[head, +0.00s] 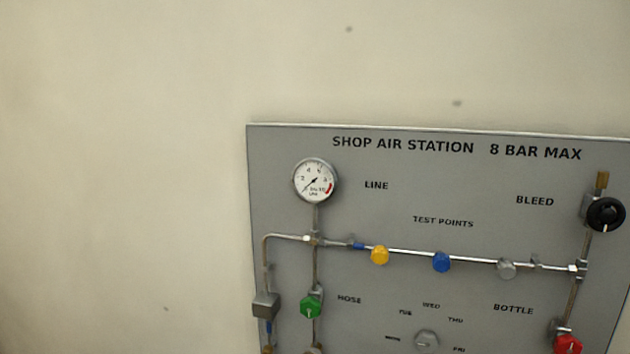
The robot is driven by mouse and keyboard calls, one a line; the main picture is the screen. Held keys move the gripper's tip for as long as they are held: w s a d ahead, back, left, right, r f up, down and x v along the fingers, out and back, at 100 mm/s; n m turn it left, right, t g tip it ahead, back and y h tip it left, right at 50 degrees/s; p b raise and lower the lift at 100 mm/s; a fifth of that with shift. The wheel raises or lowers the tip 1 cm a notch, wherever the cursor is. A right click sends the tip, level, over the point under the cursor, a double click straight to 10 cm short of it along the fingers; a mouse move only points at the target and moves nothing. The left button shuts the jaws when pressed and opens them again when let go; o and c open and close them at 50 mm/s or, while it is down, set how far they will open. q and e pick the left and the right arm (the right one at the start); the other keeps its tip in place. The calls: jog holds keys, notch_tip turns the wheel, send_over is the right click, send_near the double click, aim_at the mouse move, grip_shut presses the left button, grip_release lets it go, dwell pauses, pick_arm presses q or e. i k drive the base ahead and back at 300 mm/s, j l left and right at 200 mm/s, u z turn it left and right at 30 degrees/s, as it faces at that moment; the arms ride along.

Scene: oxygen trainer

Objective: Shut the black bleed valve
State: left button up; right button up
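The black bleed valve (605,215) is a round black knob with a small white mark near its lower edge. It sits at the upper right of the grey panel (450,180), beside the printed word BLEED, close to the right edge of the head view. A brass fitting (602,180) stands on the pipe just above it. From here I cannot tell whether the valve is open or shut. Neither of my grippers is in the head view.
A line gauge (315,180), a green knob (310,306) and a red knob (568,344) are on the panel. Yellow (380,255), blue (441,262) and grey (506,269) test-point knobs line the horizontal pipe. A grey dial (426,341) sits low. Bare wall lies left.

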aim_at(605, 215)
jog(key=z, duration=1.3)
jog(key=l, duration=0.3)
jog(key=i+u, duration=0.05)
